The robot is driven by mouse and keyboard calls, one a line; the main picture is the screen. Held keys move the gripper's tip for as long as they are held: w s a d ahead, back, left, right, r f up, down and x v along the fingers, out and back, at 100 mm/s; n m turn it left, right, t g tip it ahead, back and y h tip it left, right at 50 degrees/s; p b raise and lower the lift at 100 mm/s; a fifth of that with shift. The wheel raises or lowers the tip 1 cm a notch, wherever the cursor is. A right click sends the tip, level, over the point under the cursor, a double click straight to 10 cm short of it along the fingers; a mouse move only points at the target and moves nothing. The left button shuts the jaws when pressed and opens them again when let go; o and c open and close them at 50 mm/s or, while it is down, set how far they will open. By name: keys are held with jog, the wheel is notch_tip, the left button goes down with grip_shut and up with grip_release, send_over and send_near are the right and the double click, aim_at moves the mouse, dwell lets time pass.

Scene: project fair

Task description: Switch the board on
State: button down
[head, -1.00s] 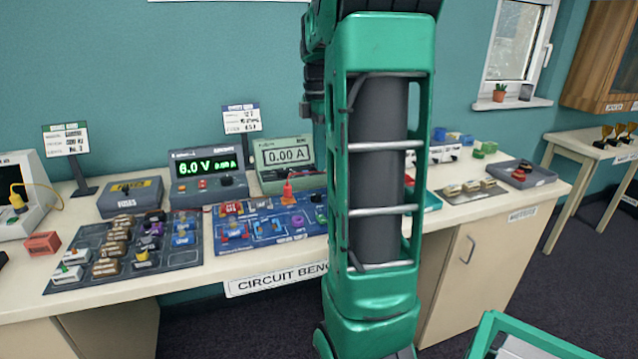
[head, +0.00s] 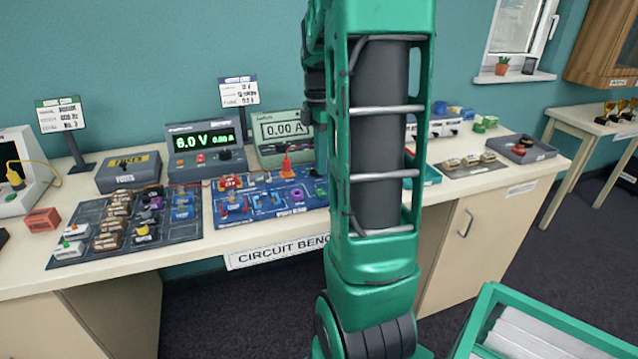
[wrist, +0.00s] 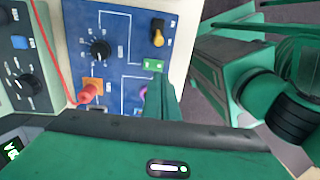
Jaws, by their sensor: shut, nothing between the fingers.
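The blue circuit board (head: 222,215) lies on the bench, with red, blue and purple parts on it. My arm hides its right end in the head view. In the wrist view the board (wrist: 120,75) carries a black rotary knob (wrist: 100,48), a yellow-orange lever or plug (wrist: 158,33), a small green part (wrist: 153,65) and a red-orange plug (wrist: 90,92) with a red wire. My gripper (wrist: 160,88) is shut and empty, with its green fingers over the board close to the green part. I cannot tell whether they touch. A purple part is mostly hidden behind them.
A power supply (head: 205,146) reading 6.0 V and 0.00 A and a meter (head: 284,131) reading 0.00 A stand behind the board. A dark parts tray (head: 80,248) lies to the left. A grey tray (head: 540,153) sits at the bench's right end.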

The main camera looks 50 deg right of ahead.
aim_at(320, 191)
jog(key=shift+s+a+f, duration=0.1)
jog(key=shift+s+f, duration=0.1)
jog(key=shift+f, duration=1.3)
jog(key=shift+s+a+f, duration=0.1)
jog(key=shift+s+f, duration=0.05)
jog(key=shift+f, duration=1.3)
jog(key=shift+s+f, duration=0.1)
jog(key=shift+f, duration=0.1)
jog(key=shift+w+d+r, duration=0.2)
jog(key=shift+w+d, duration=0.2)
jog(key=shift+w, duration=0.35)
jog(key=shift+r, duration=0.1)
notch_tip(320, 191, up, 14)
jog(key=w, duration=0.1)
jog(key=shift+w+d, duration=0.25)
jog(key=shift+d, duration=0.2)
jog(key=shift+f, duration=0.2)
